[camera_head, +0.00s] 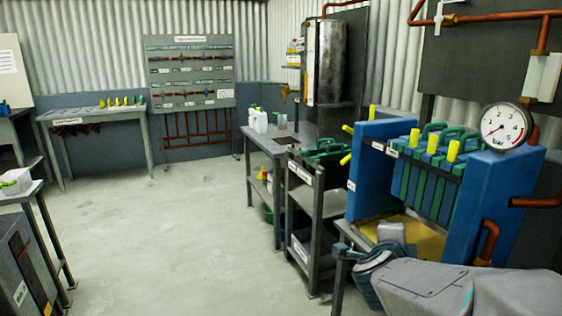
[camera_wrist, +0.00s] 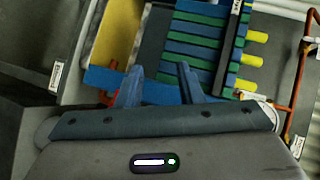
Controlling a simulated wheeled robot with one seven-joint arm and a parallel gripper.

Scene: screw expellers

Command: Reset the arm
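My gripper (camera_wrist: 159,80) shows in the wrist view with its two blue-grey fingers apart and nothing held between them. Behind the fingers is the filter press (camera_wrist: 195,45), with blue and green plates and yellow handles. In the head view the press (camera_head: 430,180) stands at the right, with blue end blocks. My arm (camera_head: 440,285) fills the lower right corner in front of it. My fingertips cannot be made out in the head view.
A pressure gauge (camera_head: 505,126) and copper pipes rise beside the press. A grey shelf cart (camera_head: 318,210) and a sink bench (camera_head: 262,142) stand left of it. A side table (camera_head: 100,112) is at the back. The middle floor is clear.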

